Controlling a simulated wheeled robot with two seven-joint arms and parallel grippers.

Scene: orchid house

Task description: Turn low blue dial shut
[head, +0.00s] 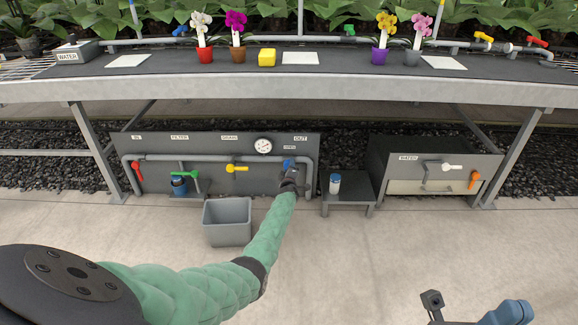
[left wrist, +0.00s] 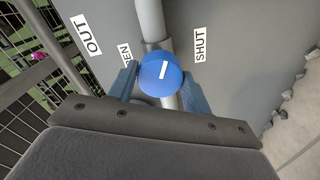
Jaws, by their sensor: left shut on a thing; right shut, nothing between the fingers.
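The low blue dial (head: 288,163) is on the pipe at the right of the dark panel, under the OUT label. In the left wrist view, the round dial (left wrist: 153,82) has a short white mark tilted slightly to the upper right. A partly hidden OPEN label (left wrist: 126,54) is on its left and a SHUT label (left wrist: 200,44) on its right. My left gripper (head: 289,178) is shut on the dial, one finger on each side in the left wrist view (left wrist: 160,90). My right gripper (head: 433,301) is shut and empty at the lower right, away from the panel.
The panel also carries a red handle (head: 136,170), a green handle (head: 184,174), a yellow handle (head: 237,168) and a gauge (head: 263,146). A grey bin (head: 227,222) stands in front. A small stand (head: 348,187) is right of the dial. The bench (head: 300,92) overhangs above.

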